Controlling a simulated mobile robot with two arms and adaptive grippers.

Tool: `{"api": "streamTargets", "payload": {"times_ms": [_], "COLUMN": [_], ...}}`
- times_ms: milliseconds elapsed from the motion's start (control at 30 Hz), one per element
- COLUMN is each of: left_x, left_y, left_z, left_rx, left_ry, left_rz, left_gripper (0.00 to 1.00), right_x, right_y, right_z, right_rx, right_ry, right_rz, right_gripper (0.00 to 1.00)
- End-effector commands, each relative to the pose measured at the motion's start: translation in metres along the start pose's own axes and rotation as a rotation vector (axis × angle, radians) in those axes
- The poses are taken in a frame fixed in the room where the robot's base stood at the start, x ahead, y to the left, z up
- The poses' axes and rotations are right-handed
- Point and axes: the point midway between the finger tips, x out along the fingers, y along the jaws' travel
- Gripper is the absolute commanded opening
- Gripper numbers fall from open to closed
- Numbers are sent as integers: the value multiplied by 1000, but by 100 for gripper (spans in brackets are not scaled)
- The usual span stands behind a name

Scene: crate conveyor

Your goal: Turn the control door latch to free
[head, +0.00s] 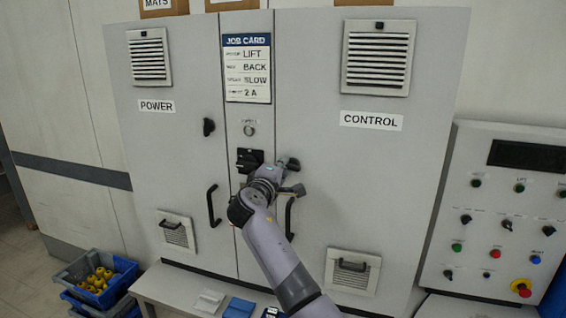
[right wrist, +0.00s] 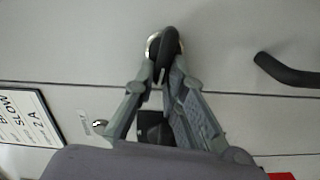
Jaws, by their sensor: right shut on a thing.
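The control door (head: 375,200) is the right door of the grey cabinet and is closed. Its latch, a small black handle on a round silver base, is at the door's left edge (head: 293,163). It also shows in the right wrist view (right wrist: 167,42). My right gripper (head: 286,178) is at the latch, and its fingertips (right wrist: 163,68) are shut on the black handle. The fingers partly hide the latch, and I cannot read any latch markings. My left gripper is not in view.
The black rotary switch (head: 249,160) is just left of my gripper, below the job card (head: 247,68). The control door handle (head: 289,217) is below the latch. The power door (head: 165,140) is left, a button panel (head: 505,215) right.

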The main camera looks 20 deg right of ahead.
Motion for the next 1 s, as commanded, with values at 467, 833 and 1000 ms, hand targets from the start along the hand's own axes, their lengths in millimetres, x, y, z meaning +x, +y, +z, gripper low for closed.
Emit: {"api": "streamTargets", "payload": {"times_ms": [467, 833, 1000], "left_x": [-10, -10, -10], "left_y": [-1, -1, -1], "left_z": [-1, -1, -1], "left_rx": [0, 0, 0], "left_ry": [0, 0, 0], "left_rz": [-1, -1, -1], "left_gripper": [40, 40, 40], "right_x": [-1, -1, -1], "right_y": [-2, -3, -3], "right_z": [-2, -2, -1], "right_rx": [-160, -166, -166], "right_ry": [5, 5, 4], "right_rz": [2, 1, 1], "right_gripper": [0, 0, 19]}}
